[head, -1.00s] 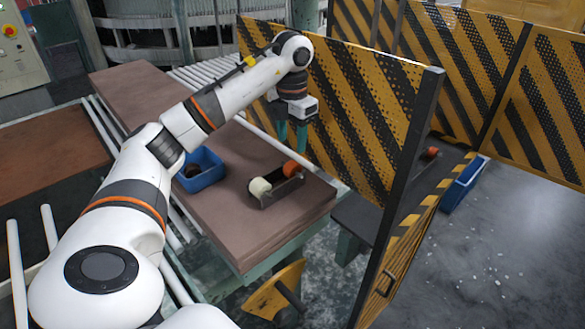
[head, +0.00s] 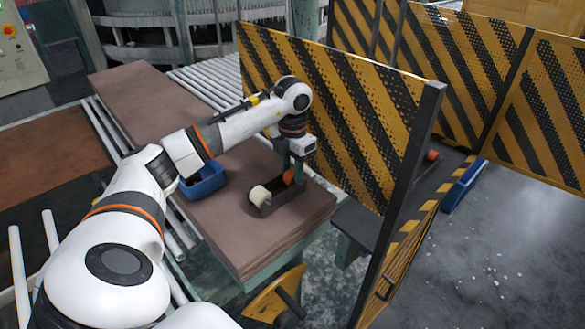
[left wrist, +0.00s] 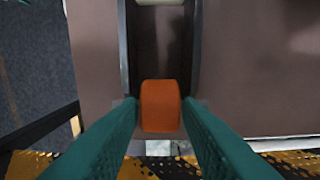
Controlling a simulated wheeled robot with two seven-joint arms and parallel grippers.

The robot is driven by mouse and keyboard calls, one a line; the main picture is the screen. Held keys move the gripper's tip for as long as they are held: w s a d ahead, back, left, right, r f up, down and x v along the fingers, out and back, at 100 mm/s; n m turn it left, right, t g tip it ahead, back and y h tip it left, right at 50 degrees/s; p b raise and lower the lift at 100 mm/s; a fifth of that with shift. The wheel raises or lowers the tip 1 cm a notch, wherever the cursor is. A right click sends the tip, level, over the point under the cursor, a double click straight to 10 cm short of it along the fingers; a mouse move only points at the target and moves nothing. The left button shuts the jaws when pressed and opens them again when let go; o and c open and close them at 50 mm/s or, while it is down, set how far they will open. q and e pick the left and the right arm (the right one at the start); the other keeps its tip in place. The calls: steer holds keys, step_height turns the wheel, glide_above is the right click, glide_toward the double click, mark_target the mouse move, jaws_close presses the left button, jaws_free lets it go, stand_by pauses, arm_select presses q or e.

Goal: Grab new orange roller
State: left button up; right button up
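An orange roller (head: 289,176) sits at the far right end of a dark metal holder (head: 284,199) on the brown board stack. A cream roller (head: 260,195) is at the holder's other end. My left gripper (head: 291,168) points down over the orange roller. In the left wrist view its teal fingers lie on either side of the orange roller (left wrist: 160,106), with narrow gaps, so it looks open. A second orange roller (head: 432,155) shows beyond the barrier at right. My right gripper is not in view.
A blue bin (head: 207,186) stands on the boards (head: 225,235) left of the holder. A striped yellow-black barrier (head: 355,120) rises close behind and right of my left gripper. Another blue bin (head: 464,186) is beyond it. The boards' front part is clear.

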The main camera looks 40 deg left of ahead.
arm_select(q)
steer(key=c, duration=0.6)
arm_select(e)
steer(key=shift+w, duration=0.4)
